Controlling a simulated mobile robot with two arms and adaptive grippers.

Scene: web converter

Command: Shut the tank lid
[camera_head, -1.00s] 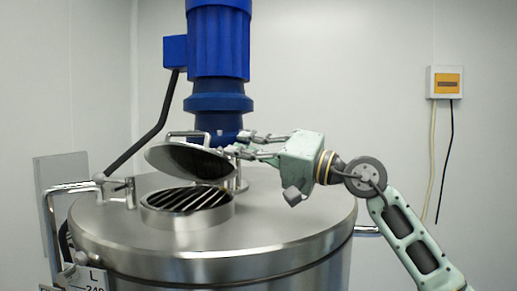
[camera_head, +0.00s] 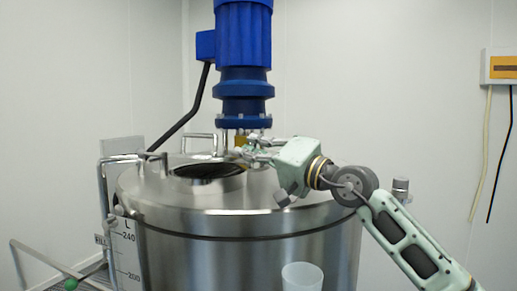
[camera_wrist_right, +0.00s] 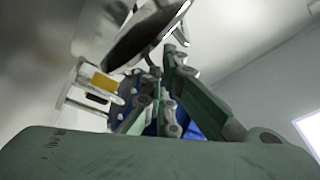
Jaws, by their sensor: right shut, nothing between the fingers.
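The steel tank (camera_head: 250,252) stands in the middle of the head view. Its round lid, with a bent bar handle (camera_head: 200,137), is at the left of the tank top. A dark oval (camera_head: 207,171) shows below the handle; whether it is the lid's underside or the hatch opening is hard to tell. In the right wrist view the lid's dark underside (camera_wrist_right: 146,36) and bright rim show, tilted, just beyond the fingers. My right gripper (camera_head: 250,148) is shut and empty, beside the lid at its right; its fingers also show in the wrist view (camera_wrist_right: 158,88). My left gripper is out of view.
A blue motor (camera_head: 243,60) stands above the tank, close to my right gripper. A metal bracket with a yellow part (camera_wrist_right: 103,82) is near my fingers. A white cup-like object (camera_head: 302,277) is in front of the tank. A yellow-white box (camera_head: 500,66) hangs on the wall.

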